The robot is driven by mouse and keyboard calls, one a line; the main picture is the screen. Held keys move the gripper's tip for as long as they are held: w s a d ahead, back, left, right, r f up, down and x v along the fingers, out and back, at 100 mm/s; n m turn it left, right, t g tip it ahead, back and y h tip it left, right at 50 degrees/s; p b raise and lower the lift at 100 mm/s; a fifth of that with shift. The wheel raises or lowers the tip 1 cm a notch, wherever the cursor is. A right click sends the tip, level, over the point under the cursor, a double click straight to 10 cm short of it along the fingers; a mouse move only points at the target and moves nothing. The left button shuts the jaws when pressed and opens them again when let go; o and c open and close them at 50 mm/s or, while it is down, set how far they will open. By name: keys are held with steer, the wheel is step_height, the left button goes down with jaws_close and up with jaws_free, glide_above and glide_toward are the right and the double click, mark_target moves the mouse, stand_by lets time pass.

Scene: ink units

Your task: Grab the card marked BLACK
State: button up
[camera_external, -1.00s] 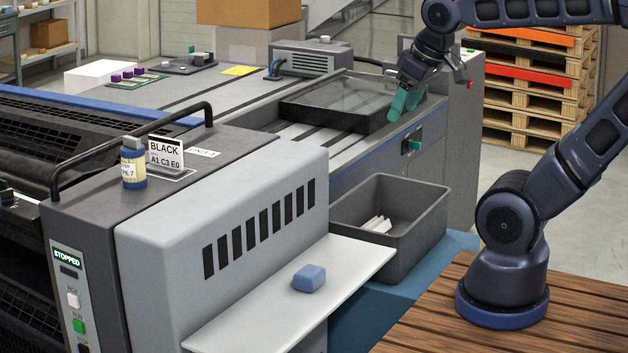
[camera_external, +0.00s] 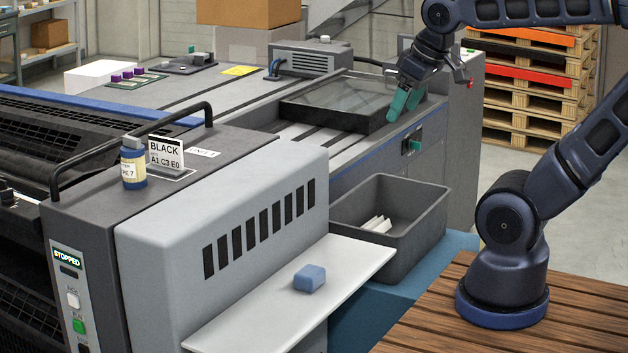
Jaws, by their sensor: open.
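The white card marked BLACK (camera_external: 166,153) stands upright in a small holder on top of the grey press unit at the left. Its lower text reads A1 C3 E0. A blue bottle (camera_external: 133,165) with a pale label stands close to its left and in front. My gripper (camera_external: 403,108) has teal fingers and is open and empty. It hangs over the right end of the dark glass-topped tray, far to the right of the card. Whether the fingertips touch the tray's rim cannot be told.
A black handrail (camera_external: 135,150) arches behind the card and bottle. A grey bin (camera_external: 415,225) with white pieces inside stands between the press and my base. A blue block (camera_external: 309,278) lies on the pale shelf (camera_external: 250,310). The panel reads STOPPED (camera_external: 66,258).

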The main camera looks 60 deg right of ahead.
steer(key=o, duration=0.5)
steer(key=w+a+r+n+g, duration=0.1)
steer(key=w+r+n, duration=0.15)
steer(key=w, duration=0.45)
steer(key=w+r+n, duration=0.2)
steer(key=w+r, duration=0.1)
steer(key=w, duration=0.4)
steer(key=n+g, duration=0.4)
steer(key=n, duration=1)
glide_above(164, 167)
step_height(164, 167, down, 14)
steer(key=shift+m, duration=0.25)
steer(key=shift+w+d+f, duration=0.1)
steer(key=shift+w+f, duration=0.05)
steer(key=shift+f, duration=4.9)
